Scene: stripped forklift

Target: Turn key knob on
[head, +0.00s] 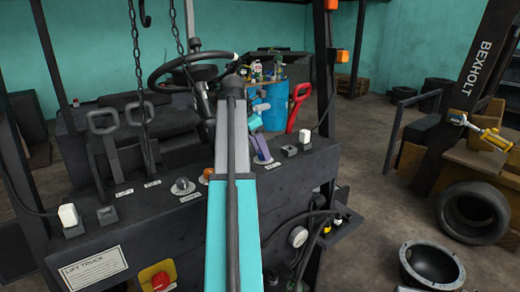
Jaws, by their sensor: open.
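My teal and grey arm reaches up the middle of the head view and then down behind itself toward the dark control panel (152,205). Past my teal wrist, a purple part that looks like my gripper (262,158) is low over the panel, right of the arm. It is small and partly hidden, and its fingertips are not clear. A pale label plate shows beneath it; whether a key knob is there, or touched, I cannot tell. A round grey knob (182,185) on a pale labelled plate sits left of the arm. An orange-topped part (209,173) is next to the arm.
A steering wheel (192,66), two grey lever handles (105,128) and a hanging chain (137,80) rise behind the panel. A red stop button (160,280) is on its front. A red handle (298,105) stands beyond. Tyres and a bowl-shaped part (432,268) lie on the right floor.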

